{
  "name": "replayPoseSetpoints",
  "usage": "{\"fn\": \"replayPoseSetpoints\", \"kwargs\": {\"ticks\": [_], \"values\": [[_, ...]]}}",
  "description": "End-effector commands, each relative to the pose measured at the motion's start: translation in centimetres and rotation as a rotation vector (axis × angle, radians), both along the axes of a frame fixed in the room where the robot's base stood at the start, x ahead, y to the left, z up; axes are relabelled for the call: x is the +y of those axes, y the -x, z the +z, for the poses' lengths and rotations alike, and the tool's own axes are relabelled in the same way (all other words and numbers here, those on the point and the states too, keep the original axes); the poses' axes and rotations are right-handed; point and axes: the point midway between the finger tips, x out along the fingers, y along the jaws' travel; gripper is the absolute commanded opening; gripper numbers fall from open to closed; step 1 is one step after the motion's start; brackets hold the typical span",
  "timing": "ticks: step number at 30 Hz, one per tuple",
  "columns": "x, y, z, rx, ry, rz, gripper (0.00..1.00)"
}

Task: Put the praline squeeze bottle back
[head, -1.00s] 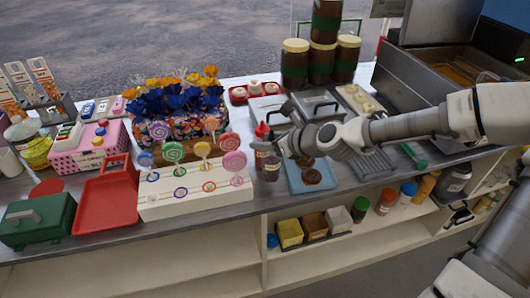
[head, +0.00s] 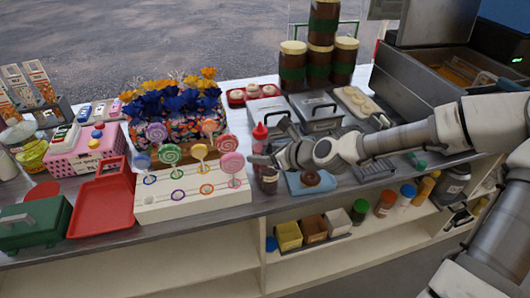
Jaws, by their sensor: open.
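A squeeze bottle with a red cap (head: 260,131) and a dark brown body (head: 267,181) stands upright on the counter, just right of the lollipop stand. I cannot read its label, so I cannot tell whether it is the praline one. My gripper (head: 272,143) is open at the bottle, reaching in from the right. One finger crosses in front of the bottle below the cap and hides part of it. The other finger is behind and to the right. I cannot tell whether either finger touches it.
The white lollipop stand (head: 194,203) is close on the left. A blue tray (head: 303,188) with brown doughnuts lies right of the bottle, partly under my arm. Grey lidded tubs (head: 320,112) stand behind. A shelf below holds small bins (head: 289,235) and several jars.

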Motion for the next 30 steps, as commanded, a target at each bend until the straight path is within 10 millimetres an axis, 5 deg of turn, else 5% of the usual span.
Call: {"fn": "replayPoseSetpoints", "kwargs": {"ticks": [30], "values": [[-6.9,6.6,6.2,0.001,-0.001,-0.002,0.63]]}}
